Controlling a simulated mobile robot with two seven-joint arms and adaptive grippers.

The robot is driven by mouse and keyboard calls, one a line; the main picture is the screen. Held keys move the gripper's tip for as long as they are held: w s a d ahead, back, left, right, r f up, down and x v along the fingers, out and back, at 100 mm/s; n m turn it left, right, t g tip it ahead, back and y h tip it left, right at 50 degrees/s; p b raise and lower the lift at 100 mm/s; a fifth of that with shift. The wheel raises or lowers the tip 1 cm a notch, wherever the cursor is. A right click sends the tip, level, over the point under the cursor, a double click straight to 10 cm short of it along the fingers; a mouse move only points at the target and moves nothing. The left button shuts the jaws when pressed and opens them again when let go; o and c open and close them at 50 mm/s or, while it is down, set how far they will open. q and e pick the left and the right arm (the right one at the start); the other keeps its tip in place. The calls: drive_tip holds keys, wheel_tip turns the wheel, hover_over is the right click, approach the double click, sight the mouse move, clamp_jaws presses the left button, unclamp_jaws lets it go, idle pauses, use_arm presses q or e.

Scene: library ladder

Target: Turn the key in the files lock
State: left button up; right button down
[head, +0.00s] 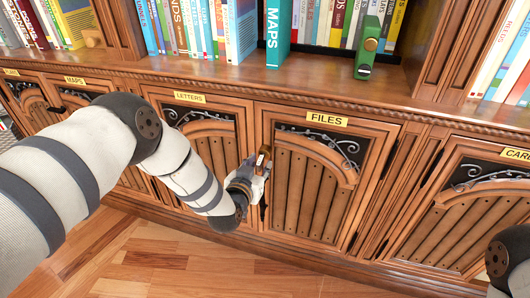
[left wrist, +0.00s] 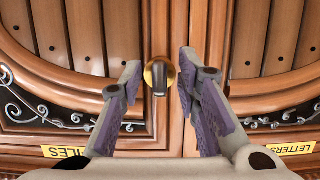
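The files door (head: 310,190) is a wooden cabinet door with a yellow FILES label (head: 327,119) and dark scrollwork, and it is closed. Its lock is at the left edge, largely hidden by my left gripper (head: 258,168) in the head view. In the left wrist view a dark key (left wrist: 159,77) stands in a round brass lock plate (left wrist: 149,74). My left gripper (left wrist: 158,68) is open, with one finger on each side of the key and a visible gap to both. My right gripper is out of the picture.
The letters door (head: 215,140) adjoins the files door on the left, and another labelled door (head: 460,215) is on the right. A wooden ledge (head: 330,85) above carries books and a green object (head: 368,48). The wooden floor (head: 170,265) below is clear.

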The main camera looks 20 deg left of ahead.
use_arm(q)
clamp_jaws()
drive_tip(key=shift+d+r+m, duration=0.1)
drive_tip(key=shift+m, duration=0.3)
drive_tip(key=shift+m+y, duration=0.4)
drive_tip(key=shift+m, duration=0.2)
drive_tip(key=shift+w, duration=0.1)
